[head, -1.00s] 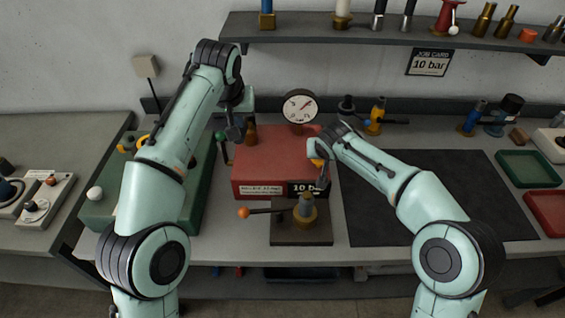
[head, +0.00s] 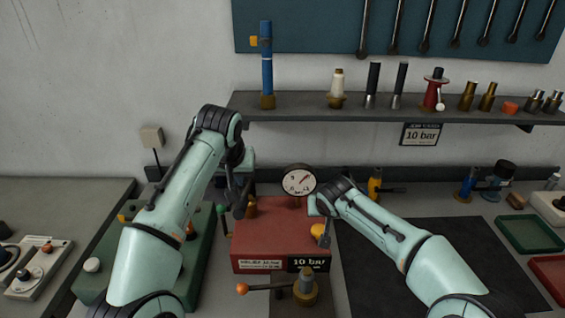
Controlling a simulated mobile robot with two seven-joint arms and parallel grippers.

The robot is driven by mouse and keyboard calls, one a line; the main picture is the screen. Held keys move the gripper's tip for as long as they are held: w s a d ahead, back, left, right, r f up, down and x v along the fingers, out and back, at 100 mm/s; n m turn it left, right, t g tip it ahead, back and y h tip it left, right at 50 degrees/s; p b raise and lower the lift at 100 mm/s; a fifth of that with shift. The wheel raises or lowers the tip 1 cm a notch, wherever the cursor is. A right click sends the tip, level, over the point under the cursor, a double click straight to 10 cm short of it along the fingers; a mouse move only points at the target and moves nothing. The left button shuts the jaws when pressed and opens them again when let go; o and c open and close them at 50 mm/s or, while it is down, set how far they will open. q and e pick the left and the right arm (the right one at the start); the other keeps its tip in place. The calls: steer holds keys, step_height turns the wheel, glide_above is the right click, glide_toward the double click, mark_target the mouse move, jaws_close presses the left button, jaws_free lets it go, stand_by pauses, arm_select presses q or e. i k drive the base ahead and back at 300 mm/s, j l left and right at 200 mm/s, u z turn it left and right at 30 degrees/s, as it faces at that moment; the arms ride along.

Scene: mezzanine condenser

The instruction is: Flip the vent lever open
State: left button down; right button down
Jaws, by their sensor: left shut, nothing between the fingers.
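A red box (head: 282,240) with a dial gauge (head: 299,181) on top and a "10 bar" label stands in the middle of the bench. A lever with an orange ball (head: 242,288) sticks out left from a brass valve (head: 306,290) in front of it. A green-knobbed lever (head: 222,209) stands at the box's left side. The frames do not show which is the vent lever. My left gripper (head: 241,207) is shut and empty above the box's back left corner, near a brass fitting. My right gripper (head: 324,239) is at the box's right side, beside a yellow knob (head: 317,230); its jaws are unclear.
A shelf (head: 380,107) with fittings runs along the wall behind, with a job card reading "10 bar" below it. A green case (head: 193,268) lies left of the box, partly behind my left arm. A dark mat (head: 375,285) lies right; green and red trays sit farther right.

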mark_target(221, 210)
steer(key=k, duration=1)
